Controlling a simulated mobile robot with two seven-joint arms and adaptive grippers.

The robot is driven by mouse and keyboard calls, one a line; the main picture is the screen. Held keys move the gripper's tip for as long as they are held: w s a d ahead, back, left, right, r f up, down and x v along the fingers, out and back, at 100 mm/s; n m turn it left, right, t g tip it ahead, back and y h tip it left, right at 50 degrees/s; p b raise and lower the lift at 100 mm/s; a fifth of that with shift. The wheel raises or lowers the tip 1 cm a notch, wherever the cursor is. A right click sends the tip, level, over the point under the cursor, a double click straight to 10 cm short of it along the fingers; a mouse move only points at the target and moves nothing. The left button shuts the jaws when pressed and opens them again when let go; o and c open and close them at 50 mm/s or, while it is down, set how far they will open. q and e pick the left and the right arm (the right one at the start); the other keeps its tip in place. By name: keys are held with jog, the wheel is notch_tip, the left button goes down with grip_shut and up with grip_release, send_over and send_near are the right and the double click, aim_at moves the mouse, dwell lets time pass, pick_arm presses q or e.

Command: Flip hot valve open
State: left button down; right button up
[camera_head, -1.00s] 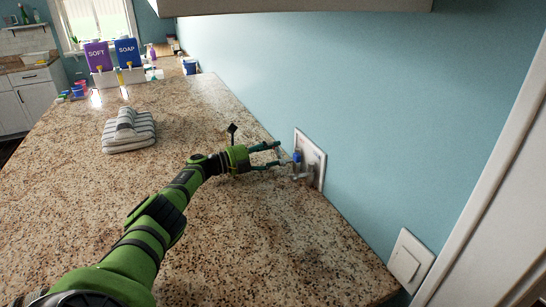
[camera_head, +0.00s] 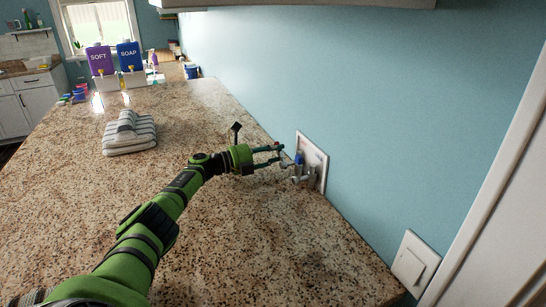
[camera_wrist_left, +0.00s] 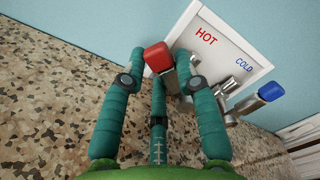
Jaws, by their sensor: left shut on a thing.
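A white valve plate (camera_head: 318,150) is set in the blue wall at the counter's back edge. In the left wrist view it is marked HOT in red and COLD in blue. The hot valve's red handle (camera_wrist_left: 158,57) stands up between the fingers of my left gripper (camera_wrist_left: 160,75), which is shut on it. The cold valve's blue handle (camera_wrist_left: 271,91) is to the right, apart from the fingers; it also shows in the head view (camera_head: 299,157). My left gripper (camera_head: 280,155) reaches the valves from the left. The fingers partly hide the hot valve's body.
A folded striped towel stack (camera_head: 130,133) lies on the granite counter (camera_head: 230,235). Purple SOFT (camera_head: 100,60) and blue SOAP (camera_head: 130,56) dispensers stand at the far end. A light switch (camera_head: 413,262) is on the wall at right. The counter around the arm is clear.

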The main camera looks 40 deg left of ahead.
pick_arm(q)
jog(key=shift+d+r+m, duration=0.1)
jog(key=shift+r+m, duration=0.05)
jog(key=shift+m, duration=0.35)
jog(key=c, duration=0.9)
grip_release()
notch_tip(320, 180, up, 10)
